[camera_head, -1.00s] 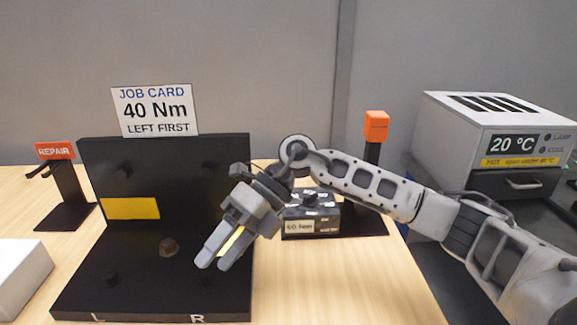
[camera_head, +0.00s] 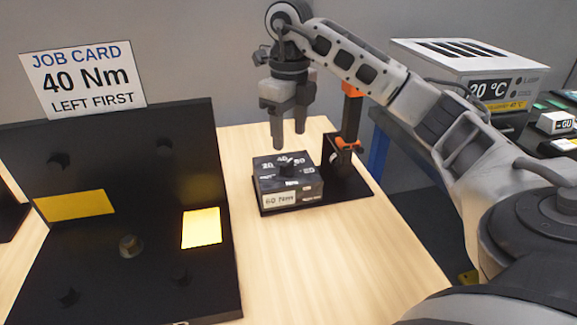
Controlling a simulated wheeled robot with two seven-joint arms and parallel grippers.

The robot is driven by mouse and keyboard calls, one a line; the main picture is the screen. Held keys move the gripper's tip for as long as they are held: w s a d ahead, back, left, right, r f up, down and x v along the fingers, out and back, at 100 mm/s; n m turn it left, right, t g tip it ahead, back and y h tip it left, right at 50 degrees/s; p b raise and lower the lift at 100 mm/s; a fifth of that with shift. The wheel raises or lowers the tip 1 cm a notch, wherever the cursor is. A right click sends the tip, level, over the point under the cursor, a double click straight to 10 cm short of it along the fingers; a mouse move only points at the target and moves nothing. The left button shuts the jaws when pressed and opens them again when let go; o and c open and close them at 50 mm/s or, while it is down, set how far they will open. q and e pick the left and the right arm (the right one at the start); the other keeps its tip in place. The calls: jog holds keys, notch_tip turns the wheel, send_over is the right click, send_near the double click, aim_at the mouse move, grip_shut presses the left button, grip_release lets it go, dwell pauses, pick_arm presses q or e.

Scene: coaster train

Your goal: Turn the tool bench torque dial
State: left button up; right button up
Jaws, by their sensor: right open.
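The torque dial box (camera_head: 293,190) is a dark box on a black base plate at the middle of the bench. Its top carries numbers, 40 among them, around a small black dial knob (camera_head: 290,163). A label on its front reads 60 Nm. My right gripper (camera_head: 289,146) is above the box, pointing down, with its two fingers apart and nothing between them. The fingertips are close above the knob; I cannot tell whether they touch it. The job card (camera_head: 84,80) reads 40 Nm, LEFT FIRST. My left gripper is not in view.
A black fixture (camera_head: 150,190) with two yellow patches stands on the left. An orange-topped post (camera_head: 352,115) with a tool on it stands just right of the dial box. A grey oven (camera_head: 450,62) reading 20 °C is at back right. The front bench is clear.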

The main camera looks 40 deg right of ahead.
aim_at(289, 162)
notch_tip(289, 162, down, 7)
jog(key=shift+r, duration=0.1)
dwell(0.3)
jog(key=c, duration=1)
